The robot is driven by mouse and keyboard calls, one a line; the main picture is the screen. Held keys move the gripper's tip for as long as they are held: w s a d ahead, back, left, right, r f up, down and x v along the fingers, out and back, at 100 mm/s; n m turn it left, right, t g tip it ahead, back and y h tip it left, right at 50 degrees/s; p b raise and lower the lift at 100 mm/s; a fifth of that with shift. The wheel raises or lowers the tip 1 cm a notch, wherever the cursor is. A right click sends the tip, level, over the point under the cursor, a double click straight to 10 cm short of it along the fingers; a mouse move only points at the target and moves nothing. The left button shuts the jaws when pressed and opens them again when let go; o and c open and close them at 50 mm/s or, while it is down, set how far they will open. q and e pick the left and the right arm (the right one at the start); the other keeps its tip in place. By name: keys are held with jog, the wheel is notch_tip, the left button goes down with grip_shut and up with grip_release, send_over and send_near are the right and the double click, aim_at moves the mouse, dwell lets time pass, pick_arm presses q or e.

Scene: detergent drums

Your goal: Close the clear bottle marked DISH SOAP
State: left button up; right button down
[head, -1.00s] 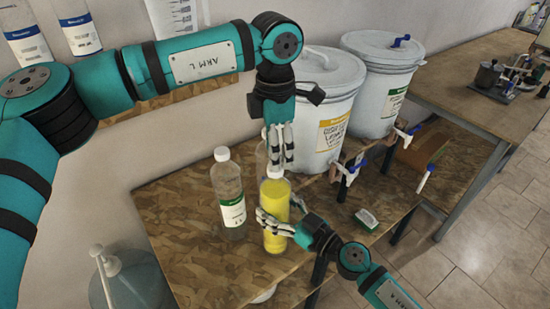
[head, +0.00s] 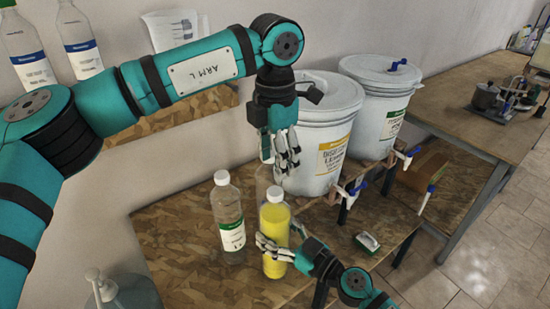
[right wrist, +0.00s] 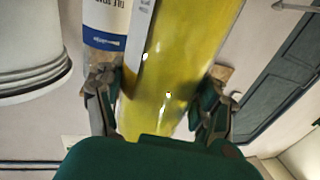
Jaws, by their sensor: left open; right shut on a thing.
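A clear bottle full of yellow liquid (head: 275,245) stands upright on the chipboard table, with a white cap (head: 275,194) on its top; its label faces away in the head view. My right gripper (head: 268,247) is shut around its body; it also shows in the right wrist view (right wrist: 165,95) with the yellow bottle (right wrist: 180,60) between the fingers. My left gripper (head: 282,165) is open and empty, above and behind the cap, apart from it. A white-capped clear bottle with a green-and-white label (head: 228,205) stands to the left. I cannot read DISH SOAP on any bottle.
Two white drums (head: 325,120) (head: 385,105) with taps stand behind right. A brush (head: 367,242) lies at the right edge. A pump bottle (head: 125,290) is at lower left. The table's left part is bare.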

aim_at(275, 191)
pick_arm(q)
jog(key=shift+f, duration=4)
grip_shut()
jog(key=shift+o, duration=0.7)
grip_release()
